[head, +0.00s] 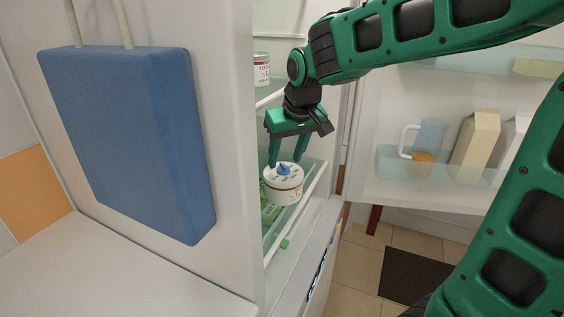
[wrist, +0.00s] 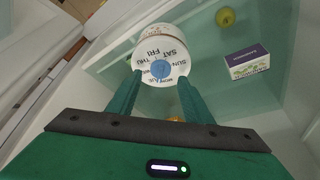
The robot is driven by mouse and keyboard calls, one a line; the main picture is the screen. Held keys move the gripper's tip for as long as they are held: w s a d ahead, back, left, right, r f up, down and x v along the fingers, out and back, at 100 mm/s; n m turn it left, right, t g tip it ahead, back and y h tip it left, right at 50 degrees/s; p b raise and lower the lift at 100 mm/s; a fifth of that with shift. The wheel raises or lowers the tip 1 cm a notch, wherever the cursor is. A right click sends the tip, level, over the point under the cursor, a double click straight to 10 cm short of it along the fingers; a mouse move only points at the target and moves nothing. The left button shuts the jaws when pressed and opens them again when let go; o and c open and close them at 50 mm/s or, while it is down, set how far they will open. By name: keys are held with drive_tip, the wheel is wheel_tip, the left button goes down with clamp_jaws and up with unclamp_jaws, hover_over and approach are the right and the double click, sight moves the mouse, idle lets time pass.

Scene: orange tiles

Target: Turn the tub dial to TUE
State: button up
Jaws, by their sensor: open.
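The tub (head: 284,192) is white and round, with a blue pointed dial knob (head: 284,169) on its top, and stands at the front of a glass fridge shelf. In the wrist view the tub (wrist: 170,38) has day names around the blue knob (wrist: 161,69); SUN, SAT, FRI and THU can be read. The pointer's exact day is too small to tell. My gripper (head: 287,161) points down over the tub. In the wrist view its open fingers (wrist: 160,82) are on either side of the knob; I cannot tell whether they touch it.
A cup (head: 262,70) stands on the shelf above. A purple and white box (wrist: 247,62) and a yellow-green fruit (wrist: 225,16) lie deeper on the shelf. The open fridge door holds a pitcher (head: 429,138) and a carton (head: 476,145). A blue bag (head: 130,140) hangs at left.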

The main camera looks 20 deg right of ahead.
drive_tip(key=shift+x, duration=1.2)
drive_tip(key=c, duration=1)
drive_tip(key=shift+a+m+h, duration=0.1)
drive_tip(key=shift+m+h, duration=0.6)
drive_tip(key=shift+m, duration=0.9)
drive_tip(key=o, duration=1)
drive_tip(key=shift+r, duration=0.1)
drive_tip(key=d+v, duration=0.1)
drive_tip(key=v, duration=0.9)
drive_tip(key=shift+a+r, duration=0.25)
drive_tip(key=shift+a, duration=0.25)
